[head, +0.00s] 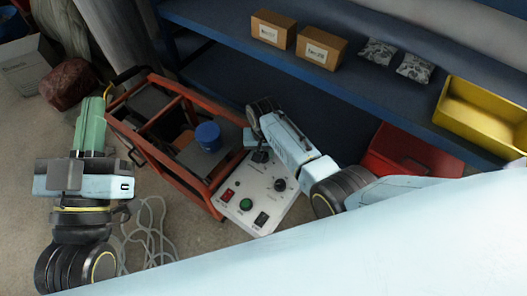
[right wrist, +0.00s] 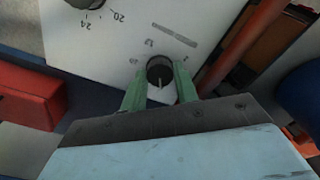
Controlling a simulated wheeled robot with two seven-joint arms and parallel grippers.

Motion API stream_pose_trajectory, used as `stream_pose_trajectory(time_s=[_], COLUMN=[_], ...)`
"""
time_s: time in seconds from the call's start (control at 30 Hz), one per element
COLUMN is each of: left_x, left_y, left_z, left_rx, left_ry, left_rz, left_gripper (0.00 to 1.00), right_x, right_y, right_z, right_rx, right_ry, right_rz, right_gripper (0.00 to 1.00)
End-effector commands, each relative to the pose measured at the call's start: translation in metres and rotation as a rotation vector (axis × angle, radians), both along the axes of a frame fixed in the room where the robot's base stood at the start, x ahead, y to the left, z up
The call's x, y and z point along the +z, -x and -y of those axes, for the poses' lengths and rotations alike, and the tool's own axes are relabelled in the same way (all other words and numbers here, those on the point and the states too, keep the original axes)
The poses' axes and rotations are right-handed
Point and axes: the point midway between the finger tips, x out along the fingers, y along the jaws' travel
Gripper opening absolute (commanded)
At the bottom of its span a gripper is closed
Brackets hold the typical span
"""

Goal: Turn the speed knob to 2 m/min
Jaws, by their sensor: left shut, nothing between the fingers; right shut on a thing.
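The white control panel (head: 243,186) sits on the end of a red-framed cart. My right gripper (right wrist: 160,84) is shut on a black knob (right wrist: 159,67), one green finger on each side. The knob's pale pointer line points toward the bottom of the right wrist view. Small numbers are printed around it, too blurred to read surely. In the head view, my right arm partly covers this knob (head: 261,157). A second black knob (head: 280,185) stands free; numbers 20 and 24 show beside it (right wrist: 84,3). My left gripper (head: 91,110) is shut and empty, left of the cart.
The panel also carries a red switch (head: 228,195), a green button (head: 246,205) and a black switch (head: 261,219). A blue cup (head: 208,136) stands on the cart. A red box (head: 400,152) is right of my right arm. Cable (head: 150,228) lies on the floor.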

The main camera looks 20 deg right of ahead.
Motion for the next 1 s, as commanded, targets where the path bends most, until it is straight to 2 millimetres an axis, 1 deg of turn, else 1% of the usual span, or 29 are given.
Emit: stream_pose_trajectory(time_s=[0.07, 0.27, 0.37, 0.5, 0.7, 0.8, 1.0], left_x=[-0.001, -0.024, -0.042, -0.072, -0.116, -0.132, -0.155], left_y=[-0.001, -0.008, -0.010, -0.010, 0.003, 0.012, 0.030], left_z=[0.000, -0.003, -0.005, -0.012, -0.024, -0.030, -0.039], left_rx=[0.000, 0.011, 0.018, 0.032, 0.049, 0.057, 0.068], left_ry=[-0.003, -0.050, -0.084, -0.139, -0.213, -0.242, -0.284], left_rz=[-0.011, -0.155, -0.262, -0.447, -0.710, -0.816, -0.980], left_gripper=[0.00, 0.00, 0.00, 0.00, 0.00, 0.00, 0.00], right_x=[0.000, 0.001, 0.002, 0.002, 0.002, 0.002, 0.001], right_y=[0.000, 0.000, 0.000, 0.000, 0.000, 0.000, 0.000], right_z=[0.001, 0.001, 0.001, 0.001, 0.000, 0.001, 0.001], right_rx=[0.008, 0.072, 0.129, 0.234, 0.415, 0.511, 0.701], right_ry=[0.002, 0.002, 0.002, 0.002, 0.003, 0.001, 0.002], right_rz=[-0.001, -0.001, -0.003, -0.003, -0.003, -0.003, -0.002], right_gripper=[0.07, 0.07, 0.07, 0.07, 0.07, 0.07, 0.07])
